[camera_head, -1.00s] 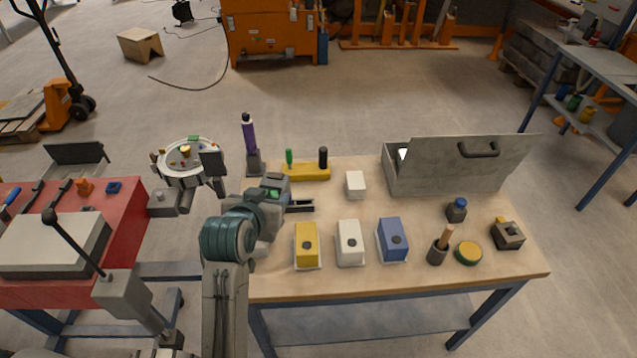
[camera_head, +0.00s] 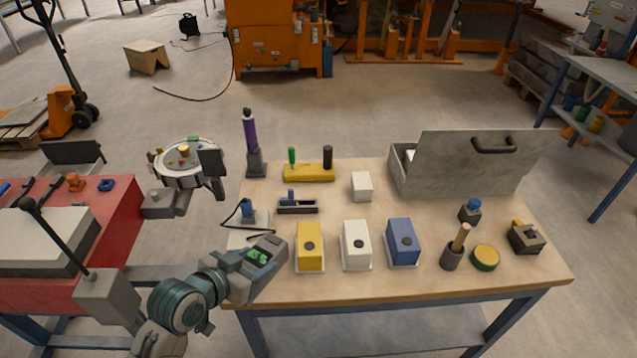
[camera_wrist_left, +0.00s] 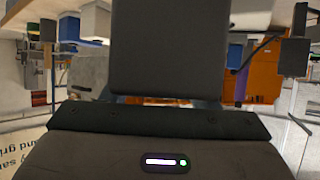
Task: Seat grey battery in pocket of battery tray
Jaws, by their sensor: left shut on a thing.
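My left gripper (camera_head: 284,246) is at the front left of the wooden table, beside the yellow box. In the left wrist view a large plain dark grey block, the grey battery (camera_wrist_left: 170,45), fills the upper middle, held in front of the gripper. In the head view the gripper's own body hides the battery. A small dark tray, which looks like the battery tray (camera_head: 298,208), lies farther back on the table, apart from the gripper. A blue piece (camera_head: 290,195) stands at it; its pocket is too small to make out. My right gripper is not in view.
Yellow (camera_head: 310,260), white (camera_head: 357,262) and blue (camera_head: 403,255) boxes stand in a row near the front. A blue-topped stand with a black cord (camera_head: 248,214) is left of the tray. A yellow holder (camera_head: 309,173) stands behind it. A grey open case (camera_head: 470,165) is at back right.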

